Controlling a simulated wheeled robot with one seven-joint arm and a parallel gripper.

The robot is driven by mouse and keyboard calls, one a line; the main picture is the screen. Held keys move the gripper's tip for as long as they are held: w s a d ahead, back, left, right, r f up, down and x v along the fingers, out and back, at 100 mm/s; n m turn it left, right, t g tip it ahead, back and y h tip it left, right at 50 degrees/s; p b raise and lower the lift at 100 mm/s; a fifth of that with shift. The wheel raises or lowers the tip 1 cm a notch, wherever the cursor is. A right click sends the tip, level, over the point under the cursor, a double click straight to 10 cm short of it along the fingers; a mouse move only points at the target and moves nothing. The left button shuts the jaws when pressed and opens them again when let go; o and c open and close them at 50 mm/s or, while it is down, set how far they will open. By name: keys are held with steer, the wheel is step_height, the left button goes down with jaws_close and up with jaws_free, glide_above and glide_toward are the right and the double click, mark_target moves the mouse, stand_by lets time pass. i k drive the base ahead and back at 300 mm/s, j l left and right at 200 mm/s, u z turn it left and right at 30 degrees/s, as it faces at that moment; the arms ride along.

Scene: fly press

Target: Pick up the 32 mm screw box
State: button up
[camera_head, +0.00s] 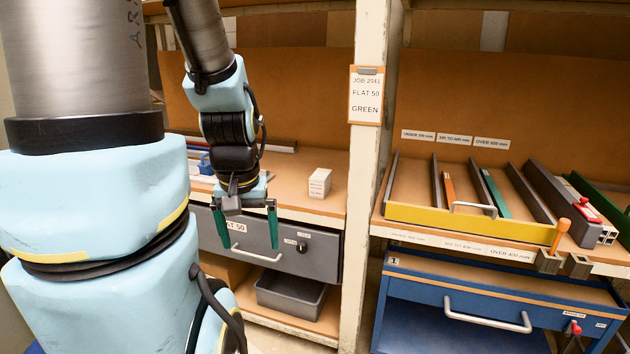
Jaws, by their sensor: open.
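A small white box (320,183), likely the screw box, stands upright on the wooden shelf left of the post. Its print is too small to read, so I cannot confirm 32 mm. My gripper (247,226) points down with its two green fingers apart and nothing between them. It hangs to the left of the box and appears in front of the shelf's edge, apart from the box. No other white box of this kind shows clearly.
A grey drawer (270,245) lies under the shelf, with a grey bin (291,297) below. A cream post (371,160) with a job card (366,95) stands right of the box. A yellow-fronted tray (470,222) with bars sits further right, above a blue drawer (490,300).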

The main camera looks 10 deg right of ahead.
mark_target(320, 182)
steer(key=i+l, duration=0.1)
steer(key=l, duration=0.3)
steer(key=l+u, duration=0.95)
steer(key=u, duration=0.75)
steer(key=i+l, duration=0.05)
